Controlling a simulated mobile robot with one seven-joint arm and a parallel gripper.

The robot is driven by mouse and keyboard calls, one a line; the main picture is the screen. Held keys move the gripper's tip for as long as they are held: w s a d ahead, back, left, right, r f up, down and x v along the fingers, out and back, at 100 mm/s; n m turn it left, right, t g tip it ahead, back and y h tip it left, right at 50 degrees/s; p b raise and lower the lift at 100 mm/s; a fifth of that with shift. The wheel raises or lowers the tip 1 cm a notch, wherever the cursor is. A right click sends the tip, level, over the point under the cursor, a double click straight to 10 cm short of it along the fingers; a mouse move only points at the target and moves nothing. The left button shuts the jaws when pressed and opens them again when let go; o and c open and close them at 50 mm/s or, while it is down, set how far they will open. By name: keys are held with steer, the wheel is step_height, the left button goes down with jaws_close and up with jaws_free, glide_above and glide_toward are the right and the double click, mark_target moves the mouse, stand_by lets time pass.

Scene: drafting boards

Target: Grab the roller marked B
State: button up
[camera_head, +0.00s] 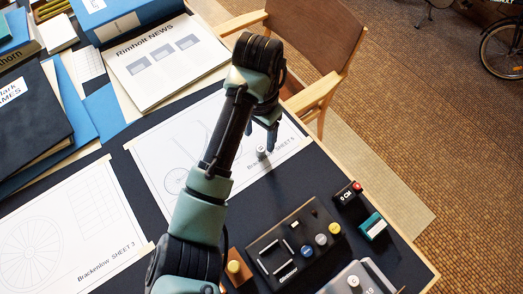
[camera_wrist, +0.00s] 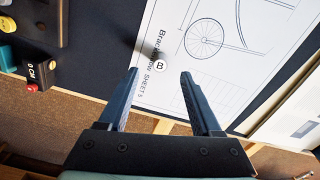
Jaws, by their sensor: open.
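The roller marked B (camera_wrist: 160,66) shows in the wrist view as a small piece with a pale round top bearing a black B. It stands on the drawing labelled Brackenlow SHEET 5, beside the title. In the head view the roller (camera_head: 262,152) is a small whitish piece just below my fingertips. My gripper (camera_head: 262,136) is open above it, pointing down. In the wrist view the roller appears in line with the gap between the open fingers of my gripper (camera_wrist: 160,73). I cannot tell the exact height gap.
A dark tray (camera_head: 258,246) with several coloured knobs lies in front. Books and folders fill the left. A wooden chair (camera_head: 318,35) stands beyond the table edge.

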mark_target(260, 148)
steer(key=f, duration=0.7)
steer(key=shift+w+d+f+b, duration=0.1)
steer(key=shift+w+f+b, duration=0.1)
steer(key=shift+b, duration=0.15)
steer(key=shift+c, duration=0.2)
jaws_close()
